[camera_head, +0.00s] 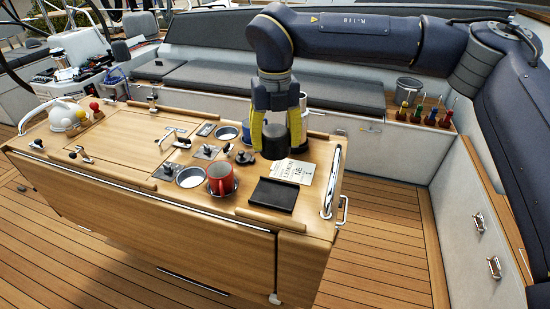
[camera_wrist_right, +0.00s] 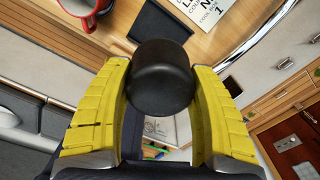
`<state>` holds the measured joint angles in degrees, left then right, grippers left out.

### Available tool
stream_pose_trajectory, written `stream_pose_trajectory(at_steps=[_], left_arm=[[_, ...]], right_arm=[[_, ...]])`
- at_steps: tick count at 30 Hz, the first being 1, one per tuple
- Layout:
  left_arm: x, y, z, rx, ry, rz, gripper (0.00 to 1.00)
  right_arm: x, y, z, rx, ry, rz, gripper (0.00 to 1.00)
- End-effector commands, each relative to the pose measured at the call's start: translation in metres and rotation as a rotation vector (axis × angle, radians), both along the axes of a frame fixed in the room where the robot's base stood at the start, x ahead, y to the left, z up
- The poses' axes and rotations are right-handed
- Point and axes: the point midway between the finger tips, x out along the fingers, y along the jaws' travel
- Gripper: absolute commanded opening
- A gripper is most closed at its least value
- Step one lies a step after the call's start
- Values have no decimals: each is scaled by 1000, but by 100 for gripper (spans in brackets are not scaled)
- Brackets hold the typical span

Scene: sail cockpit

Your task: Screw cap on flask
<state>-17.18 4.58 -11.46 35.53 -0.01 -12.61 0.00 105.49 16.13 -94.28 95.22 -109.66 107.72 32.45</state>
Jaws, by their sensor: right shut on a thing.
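My right gripper (camera_head: 276,140) hangs over the right part of the wooden table. Its yellow fingers are shut on a dark, rounded cylinder (camera_head: 275,147), which I take to be the cap or part of the flask; I cannot tell which. In the right wrist view the dark cylinder (camera_wrist_right: 162,78) sits between both yellow fingers and appears to be above the table top. A blue thing (camera_head: 247,131) is partly hidden behind the gripper. My left gripper is not in view.
On the table (camera_head: 125,150) are a red mug (camera_head: 221,179), a black tray (camera_head: 274,195), a printed card (camera_head: 293,171), metal bowls (camera_head: 190,177) and a black-knobbed fitting (camera_head: 244,157). A metal rail (camera_head: 332,182) edges the right end. A grey bucket (camera_head: 408,91) and several coloured-handled tools stand beyond.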

Motion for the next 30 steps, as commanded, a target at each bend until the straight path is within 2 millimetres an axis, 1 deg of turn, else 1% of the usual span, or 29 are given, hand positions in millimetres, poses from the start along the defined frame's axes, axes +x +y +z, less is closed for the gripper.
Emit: stream_pose_trajectory(at_steps=[1,3,9,15,27,30], left_arm=[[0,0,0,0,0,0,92],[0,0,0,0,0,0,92],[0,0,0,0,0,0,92],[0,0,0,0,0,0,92],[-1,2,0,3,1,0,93],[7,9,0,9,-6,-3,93]], right_arm=[[0,0,9,0,-2,0,26],[0,0,18,0,-1,0,26],[0,0,35,0,0,1,26],[-1,0,41,0,2,1,26],[-1,0,41,0,1,1,26],[-1,1,42,0,1,0,25]])
